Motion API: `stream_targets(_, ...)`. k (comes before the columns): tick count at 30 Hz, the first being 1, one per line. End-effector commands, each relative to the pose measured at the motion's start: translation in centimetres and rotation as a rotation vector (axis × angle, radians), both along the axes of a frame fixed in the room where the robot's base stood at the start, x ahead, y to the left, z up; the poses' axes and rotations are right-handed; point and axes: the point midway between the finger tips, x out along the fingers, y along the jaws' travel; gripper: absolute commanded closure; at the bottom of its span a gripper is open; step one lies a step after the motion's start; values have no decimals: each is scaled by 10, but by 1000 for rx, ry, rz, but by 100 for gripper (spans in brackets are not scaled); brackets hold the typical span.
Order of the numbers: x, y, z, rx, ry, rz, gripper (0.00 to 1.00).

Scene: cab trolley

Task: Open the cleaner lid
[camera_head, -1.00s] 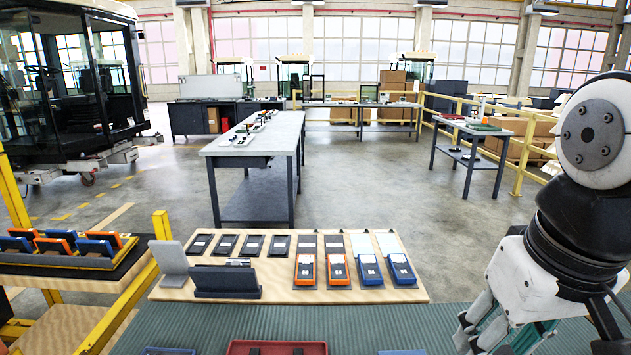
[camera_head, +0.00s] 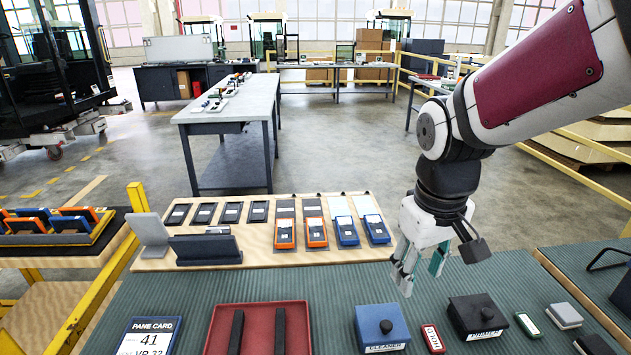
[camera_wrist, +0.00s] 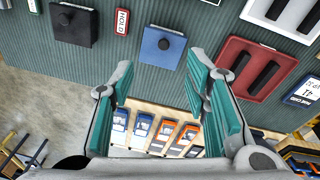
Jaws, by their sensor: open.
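The cleaner lid (camera_head: 378,322) is a blue square cover with a dark round knob and a CLEANER label, shut on its box at the front middle of the green mat. It also shows in the wrist view (camera_wrist: 153,54), at the top middle, beyond my fingertips. My gripper (camera_head: 418,270) is open and empty, pointing down above the mat, behind and slightly right of the lid. In the wrist view my gripper's fingers (camera_wrist: 160,80) stand wide apart, with the lid ahead of the gap and nothing between them.
A black knobbed box (camera_head: 474,314) and a small red HOLD block (camera_head: 433,338) stand right of the lid. A red tray (camera_head: 259,318) with two dark bars lies left. A wooden board (camera_head: 275,257) with blue and orange devices lies behind. Bare mat surrounds the lid.

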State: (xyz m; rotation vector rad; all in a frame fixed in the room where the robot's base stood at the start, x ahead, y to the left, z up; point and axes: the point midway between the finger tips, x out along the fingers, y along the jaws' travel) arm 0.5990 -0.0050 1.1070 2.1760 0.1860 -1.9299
Motion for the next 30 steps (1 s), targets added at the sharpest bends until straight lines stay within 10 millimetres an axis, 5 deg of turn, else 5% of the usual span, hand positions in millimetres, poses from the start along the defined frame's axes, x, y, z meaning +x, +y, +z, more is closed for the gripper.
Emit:
stream_targets(10, 52, 4, -63, 38, 117, 122, 57)
stream_targets(20, 58, 5, -89, 46, 135, 143, 57)
stream_targets(30, 58, 6, -153, 47, 136, 143, 57)
